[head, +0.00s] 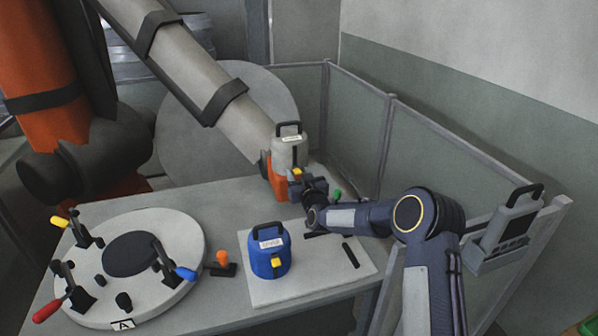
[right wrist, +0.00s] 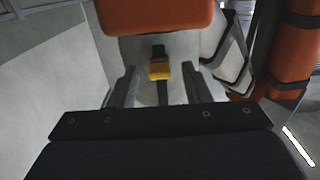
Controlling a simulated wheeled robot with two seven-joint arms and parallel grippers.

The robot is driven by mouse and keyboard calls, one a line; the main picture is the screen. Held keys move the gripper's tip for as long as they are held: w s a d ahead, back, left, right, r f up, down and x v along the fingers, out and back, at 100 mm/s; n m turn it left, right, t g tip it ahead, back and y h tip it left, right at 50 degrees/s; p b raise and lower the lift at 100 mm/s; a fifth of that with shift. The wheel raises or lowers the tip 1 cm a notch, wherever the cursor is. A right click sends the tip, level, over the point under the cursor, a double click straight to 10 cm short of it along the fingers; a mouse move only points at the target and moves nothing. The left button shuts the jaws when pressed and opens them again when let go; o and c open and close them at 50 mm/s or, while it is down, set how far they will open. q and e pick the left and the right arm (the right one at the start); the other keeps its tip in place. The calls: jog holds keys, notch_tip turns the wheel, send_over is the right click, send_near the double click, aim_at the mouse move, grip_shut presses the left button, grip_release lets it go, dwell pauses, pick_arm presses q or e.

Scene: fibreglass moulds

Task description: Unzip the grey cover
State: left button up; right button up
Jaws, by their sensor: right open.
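A grey cover (head: 289,153) with a black handle and a white label stands upright at the back of the table, with an orange part below it. A yellow pull (head: 296,174) shows low on its front. In the right wrist view the yellow pull (right wrist: 160,71) sits on a dark vertical strip, below an orange block (right wrist: 155,14). My right gripper (right wrist: 158,88) is open, its two fingers either side of the strip and apart from the pull. In the head view the right gripper (head: 302,184) is close in front of the cover. My left gripper is out of view.
A blue cover (head: 268,248) with a yellow pull stands on a pale board (head: 345,285). A round mould (head: 180,225) with several clamps lies at left. A large sleeved orange robot arm (head: 195,70) hangs overhead. A fence (head: 400,150) runs behind at right.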

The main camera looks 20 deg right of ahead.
aim_at(295, 147)
jog(key=shift+w, duration=0.25)
grip_shut()
notch_tip(295, 147, up, 7)
jog(key=shift+r+b, duration=0.2)
jog(key=shift+b, duration=0.45)
grip_release()
